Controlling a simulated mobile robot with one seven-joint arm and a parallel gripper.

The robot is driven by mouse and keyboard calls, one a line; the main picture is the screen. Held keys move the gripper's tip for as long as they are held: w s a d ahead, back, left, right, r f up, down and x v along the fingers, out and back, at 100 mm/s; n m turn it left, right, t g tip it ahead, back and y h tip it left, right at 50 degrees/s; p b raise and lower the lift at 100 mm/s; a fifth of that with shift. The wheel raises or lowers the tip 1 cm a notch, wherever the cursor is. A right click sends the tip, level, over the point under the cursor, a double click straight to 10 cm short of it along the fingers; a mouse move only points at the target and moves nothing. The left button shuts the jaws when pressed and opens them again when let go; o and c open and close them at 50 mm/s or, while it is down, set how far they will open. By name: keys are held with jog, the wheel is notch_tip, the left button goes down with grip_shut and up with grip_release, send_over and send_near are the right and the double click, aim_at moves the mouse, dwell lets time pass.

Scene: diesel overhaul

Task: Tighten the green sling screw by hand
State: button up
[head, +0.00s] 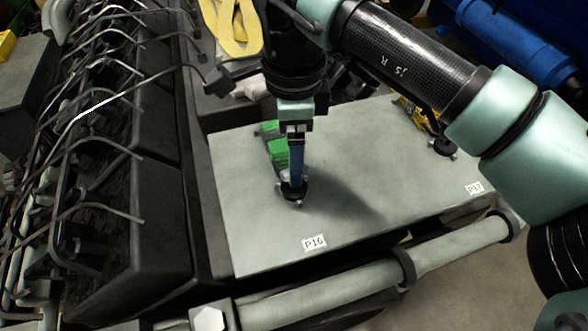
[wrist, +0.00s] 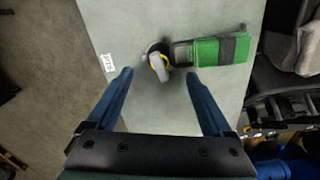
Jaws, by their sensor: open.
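The green sling (head: 276,150) lies on the pale grey plate (head: 365,190), its near end at a dark round fitting with a screw, the green sling screw (head: 299,203). In the wrist view the screw (wrist: 161,68) shows a grey head with a yellow ring, and the green sling (wrist: 222,49) runs off to the right. My gripper (head: 294,182) points down over the screw, with blue fingers. In the wrist view my gripper (wrist: 159,74) is open and empty, one fingertip on each side of the screw. I cannot tell whether either finger touches it.
A label P16 (head: 314,242) lies near the plate's front edge, and P17 (head: 474,188) at its right. Another screw fitting (head: 443,148) with a yellow sling (head: 408,108) stands at right. Dark engine covers with pipes (head: 110,150) rise on the left. A pale pipe (head: 340,290) runs along the front.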

jog(key=n+b, duration=0.1)
jog(key=n, duration=0.4)
jog(key=shift+f, duration=0.1)
jog(key=shift+n, duration=0.3)
notch_tip(320, 180, down, 5)
jog(key=b, duration=0.4)
jog(key=shift+b, duration=0.3)
jog(key=shift+c, duration=0.3)
grip_shut()
dwell(0.5)
